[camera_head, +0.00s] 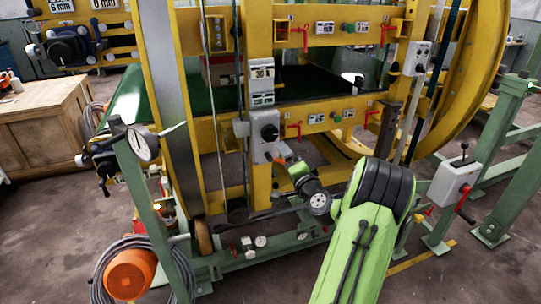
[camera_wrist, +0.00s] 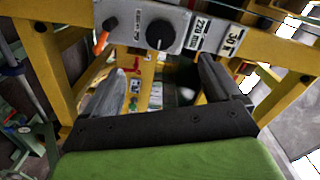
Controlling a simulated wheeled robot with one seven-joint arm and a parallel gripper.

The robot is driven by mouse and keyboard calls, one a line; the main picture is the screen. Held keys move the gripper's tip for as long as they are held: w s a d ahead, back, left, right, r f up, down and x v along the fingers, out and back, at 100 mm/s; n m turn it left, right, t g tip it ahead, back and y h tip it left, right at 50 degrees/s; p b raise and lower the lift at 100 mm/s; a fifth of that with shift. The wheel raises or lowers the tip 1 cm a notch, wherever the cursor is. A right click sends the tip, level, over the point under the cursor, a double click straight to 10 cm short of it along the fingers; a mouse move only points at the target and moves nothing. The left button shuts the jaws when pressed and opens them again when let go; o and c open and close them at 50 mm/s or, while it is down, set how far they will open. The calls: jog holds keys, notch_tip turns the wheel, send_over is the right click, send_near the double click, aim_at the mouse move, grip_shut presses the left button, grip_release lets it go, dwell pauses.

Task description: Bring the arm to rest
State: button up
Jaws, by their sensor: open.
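My green arm reaches up from the bottom of the head view and bends toward the yellow machine (camera_head: 258,205). My gripper (camera_wrist: 160,80) shows in the wrist view with its two fingers wide apart and nothing between them. In the wrist view the gripper faces a grey control box (camera_wrist: 142,25) with a black knob and an orange lever. The same control box (camera_head: 264,131) is on the machine's yellow post in the head view. I cannot tell how far the fingers are from it.
A grey box with a red-handled lever (camera_head: 454,185) stands on a green frame at right. A dial gauge (camera_head: 142,143) and an orange reel (camera_head: 129,273) are at left. A wooden crate (camera_head: 40,138) stands at far left. Bare floor (camera_head: 70,215) shows between them.

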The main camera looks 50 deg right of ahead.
jog(key=w+a+r+n+g+y+p, duration=0.1)
jog(key=w+a+r+n+y+p, duration=0.2)
jog(key=a, duration=0.6)
jog(key=w+a+r+n+g+y, duration=0.1)
jog(key=a+r+n+y, duration=0.15)
jog(key=a+n, duration=0.45)
jog(key=w+a+r+n+g+y+p, duration=0.1)
jog(key=w+a+r+n+y+p, duration=0.2)
jog(key=a, duration=0.7)
jog(key=s+a+r+n+g+p, duration=0.1)
jog(key=s+a+r+n+g, duration=0.25)
jog(key=s+a, duration=0.6)
jog(key=s+a+n+g+p, duration=0.1)
jog(key=s+a+g+p, duration=0.1)
jog(key=s, duration=0.6)
jog(key=s+a+r+n+g+p, duration=0.1)
jog(key=s+a, duration=0.2)
jog(key=s, duration=0.5)
jog(key=shift+s+a+r+n+g+p, duration=0.2)
jog(key=shift+s+r+n+g+p, duration=0.05)
jog(key=shift+s+n+g+p, duration=0.15)
